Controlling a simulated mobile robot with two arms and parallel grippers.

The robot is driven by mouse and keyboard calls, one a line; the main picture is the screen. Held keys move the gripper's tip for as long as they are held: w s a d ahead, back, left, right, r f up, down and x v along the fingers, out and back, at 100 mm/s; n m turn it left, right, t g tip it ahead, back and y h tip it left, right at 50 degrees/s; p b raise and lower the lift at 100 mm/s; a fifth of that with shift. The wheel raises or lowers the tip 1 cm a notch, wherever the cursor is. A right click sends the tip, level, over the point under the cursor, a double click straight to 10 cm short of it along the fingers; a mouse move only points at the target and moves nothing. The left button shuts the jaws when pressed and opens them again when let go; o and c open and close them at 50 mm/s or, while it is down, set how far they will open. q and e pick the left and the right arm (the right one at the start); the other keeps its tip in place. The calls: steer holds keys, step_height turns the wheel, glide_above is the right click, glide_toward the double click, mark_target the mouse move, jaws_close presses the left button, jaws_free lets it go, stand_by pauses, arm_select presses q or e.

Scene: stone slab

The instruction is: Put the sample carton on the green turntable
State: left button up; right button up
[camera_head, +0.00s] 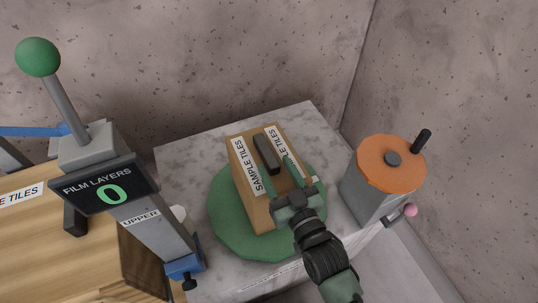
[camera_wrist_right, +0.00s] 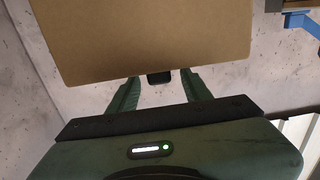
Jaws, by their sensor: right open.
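The sample carton (camera_head: 262,212), a brown box with white "SAMPLE TILES" labels and a dark handle (camera_head: 266,153) on top, stands on the green turntable (camera_head: 228,225). My right gripper (camera_head: 277,170) is open at the carton's top, its green fingers spread to either side of the handle. In the right wrist view the carton (camera_wrist_right: 150,40) fills the top, and the gripper's fingers (camera_wrist_right: 160,92) run up behind its edge with the dark handle end between them. Whether the fingers touch the handle I cannot tell. My left gripper is not in view.
The turntable is on a marble slab (camera_head: 185,155). A grey post with a green ball and "FILM LAYERS 0" display (camera_head: 110,190) stands left. A grey unit with an orange top (camera_head: 390,165) stands right. A wooden surface (camera_head: 50,270) with a label is at lower left. Speckled walls close the back.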

mark_target(287, 189)
steer(key=shift+v, duration=2.65)
